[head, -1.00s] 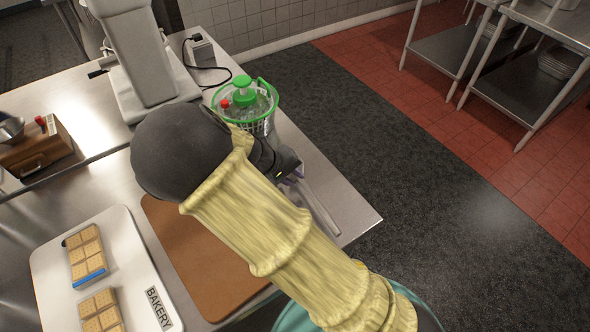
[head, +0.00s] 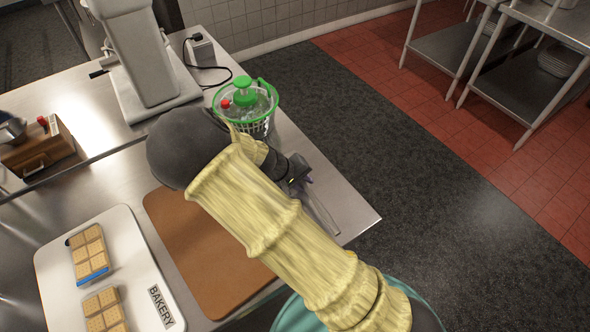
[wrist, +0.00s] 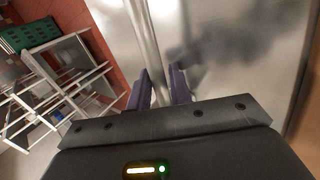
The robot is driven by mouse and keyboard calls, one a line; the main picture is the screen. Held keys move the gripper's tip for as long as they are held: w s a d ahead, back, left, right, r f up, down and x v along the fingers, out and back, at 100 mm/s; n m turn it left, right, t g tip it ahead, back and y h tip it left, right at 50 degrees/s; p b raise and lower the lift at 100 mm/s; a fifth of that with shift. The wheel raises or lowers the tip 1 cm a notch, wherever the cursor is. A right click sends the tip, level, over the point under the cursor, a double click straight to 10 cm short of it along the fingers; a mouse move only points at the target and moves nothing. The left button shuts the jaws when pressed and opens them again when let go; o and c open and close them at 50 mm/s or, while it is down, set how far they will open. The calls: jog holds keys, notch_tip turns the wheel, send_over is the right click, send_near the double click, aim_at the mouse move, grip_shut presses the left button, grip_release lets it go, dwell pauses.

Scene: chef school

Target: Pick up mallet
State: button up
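A slim silver metal shaft (head: 325,217), seemingly the mallet's handle, lies on the steel counter near its right edge. In the wrist view the shaft (wrist: 146,42) runs down from the top edge to between my fingers. My gripper (wrist: 159,84) has its two purple fingers apart, one on each side of the shaft, with a gap still showing. I cannot tell how high the fingertips are above the counter. In the head view my gripper (head: 305,181) is partly hidden by my wrist. The mallet's head is not visible in either view.
A brown cutting board (head: 205,255) and a white board (head: 62,292) with crackers lie to the left. A mixer (head: 150,85) stands behind. The counter's right edge is close to the shaft.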

jog(key=shift+c, duration=0.2)
grip_shut()
jog(key=shift+r, duration=0.15)
notch_tip(320, 180, up, 10)
jog(key=shift+f+b, duration=0.1)
jog(key=shift+b, duration=0.5)
